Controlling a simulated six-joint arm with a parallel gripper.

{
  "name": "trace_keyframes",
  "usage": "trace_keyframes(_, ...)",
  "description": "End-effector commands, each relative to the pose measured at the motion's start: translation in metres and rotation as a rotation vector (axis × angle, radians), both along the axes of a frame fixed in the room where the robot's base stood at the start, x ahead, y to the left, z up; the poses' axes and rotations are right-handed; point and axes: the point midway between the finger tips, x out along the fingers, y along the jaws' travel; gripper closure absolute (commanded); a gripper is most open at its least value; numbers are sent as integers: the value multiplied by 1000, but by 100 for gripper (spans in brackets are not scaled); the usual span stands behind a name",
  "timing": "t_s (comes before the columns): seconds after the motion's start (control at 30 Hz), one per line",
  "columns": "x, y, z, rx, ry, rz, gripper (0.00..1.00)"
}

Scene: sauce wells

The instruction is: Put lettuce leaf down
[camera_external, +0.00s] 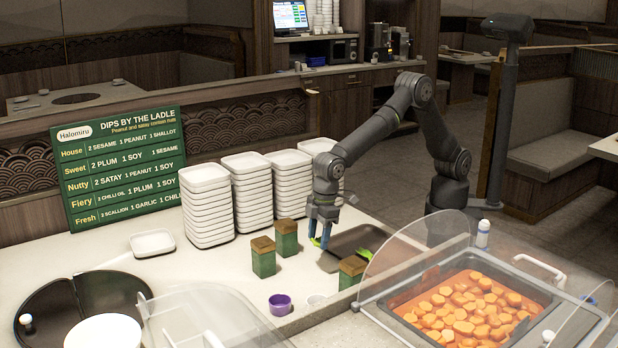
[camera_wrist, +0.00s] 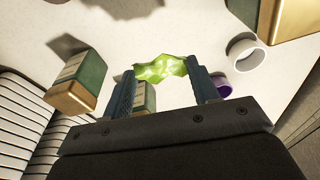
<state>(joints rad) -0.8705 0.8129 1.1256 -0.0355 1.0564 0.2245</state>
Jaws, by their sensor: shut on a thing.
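My gripper (camera_external: 319,238) points down over the counter, just left of the dark metal tray (camera_external: 328,262). In the wrist view my gripper (camera_wrist: 165,85) has its two blue fingers shut on a bright green lettuce leaf (camera_wrist: 160,68), which spans the gap between the tips. Only a small bit of this leaf (camera_external: 316,242) shows in the external view, by the fingertips. Whether the leaf touches anything below is unclear. Another bright green piece (camera_external: 365,253) shows at the tray's near right side.
Green boxes with brown tops (camera_external: 263,257) (camera_external: 286,238) (camera_external: 352,272) stand around my gripper. A purple cup (camera_external: 280,304) and a white cup (camera_wrist: 247,53) are close by. Tall stacks of white dishes (camera_external: 208,208) stand left. A clear guard (camera_external: 418,248) covers the orange food pan at right.

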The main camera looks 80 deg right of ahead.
Motion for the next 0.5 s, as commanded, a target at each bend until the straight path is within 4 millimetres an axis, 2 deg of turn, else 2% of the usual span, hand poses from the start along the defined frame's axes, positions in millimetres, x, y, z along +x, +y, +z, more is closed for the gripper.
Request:
trace_keyframes(0.17,-14,-40,15,1,1,17,66)
trace_keyframes(0.5,-69,-145,28,1,1,68,66)
